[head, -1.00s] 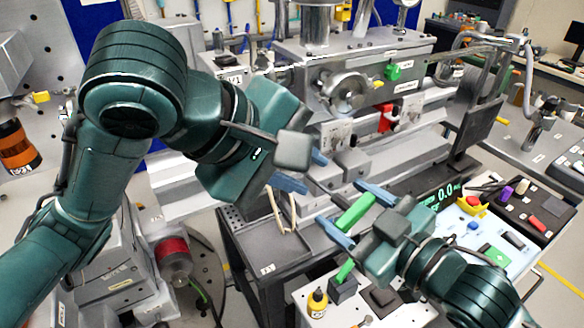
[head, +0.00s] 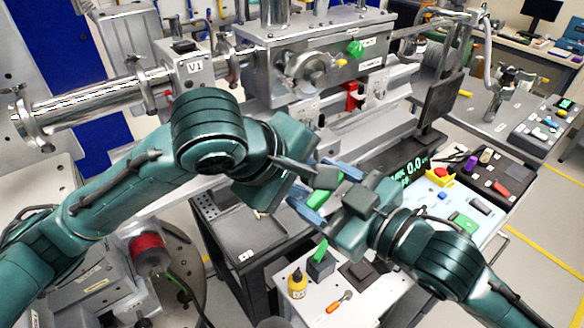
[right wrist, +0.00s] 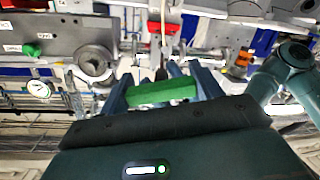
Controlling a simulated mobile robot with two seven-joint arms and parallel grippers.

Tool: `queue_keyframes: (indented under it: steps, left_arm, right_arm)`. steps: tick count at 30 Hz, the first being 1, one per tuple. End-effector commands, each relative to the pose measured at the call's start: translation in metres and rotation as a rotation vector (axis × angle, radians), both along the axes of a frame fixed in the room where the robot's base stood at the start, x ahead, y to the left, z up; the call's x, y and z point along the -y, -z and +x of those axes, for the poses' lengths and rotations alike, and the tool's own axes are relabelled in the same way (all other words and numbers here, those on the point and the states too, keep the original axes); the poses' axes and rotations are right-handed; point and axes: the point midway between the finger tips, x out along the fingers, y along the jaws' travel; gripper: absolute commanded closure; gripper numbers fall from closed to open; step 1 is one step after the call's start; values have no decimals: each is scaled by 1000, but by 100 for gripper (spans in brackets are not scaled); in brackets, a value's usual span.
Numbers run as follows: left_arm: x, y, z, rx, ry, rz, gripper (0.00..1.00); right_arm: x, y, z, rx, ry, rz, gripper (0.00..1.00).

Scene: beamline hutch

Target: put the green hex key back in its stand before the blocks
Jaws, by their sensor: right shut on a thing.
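My right gripper (head: 322,188) is shut on a green block (head: 327,178). The block also shows across the fingers in the right wrist view (right wrist: 161,92). My left gripper (head: 285,185) is close against the right one at the block. Its fingers overlap the right fingers, so I cannot tell whether they touch the block. A slim green piece, seemingly the green hex key (head: 320,249), stands tilted in a small dark stand (head: 320,267) on the white top below the grippers. How deep it sits I cannot tell.
A yellow bottle (head: 297,285) and an orange-handled tool (head: 339,301) are near the stand. A dark flat pad (head: 357,272) lies to its right. A grey cart tray (head: 240,232) is left. The metal beamline apparatus (head: 310,70) fills the back.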

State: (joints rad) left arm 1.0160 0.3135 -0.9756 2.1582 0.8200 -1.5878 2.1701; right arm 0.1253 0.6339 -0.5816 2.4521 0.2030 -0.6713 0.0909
Motion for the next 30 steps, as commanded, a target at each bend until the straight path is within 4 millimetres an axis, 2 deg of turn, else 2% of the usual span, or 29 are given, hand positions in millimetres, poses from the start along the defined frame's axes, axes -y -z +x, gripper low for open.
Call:
queue_keyframes:
  steps: [10,19,22,23,30]
  left_arm:
    - [2,3,2,0,1,1,74]
    - [2,3,1,-1,1,0,99]
    - [2,3,2,0,1,0,100]
    - [2,3,2,0,1,0,100]
    - [2,3,1,0,1,0,100]
  right_arm:
    - [0,0,0,1,0,1,77]
    - [0,0,0,0,0,0,77]
    - [0,0,0,0,0,0,77]
    - [0,0,0,0,0,0,35]
    - [0,0,0,0,0,0,15]
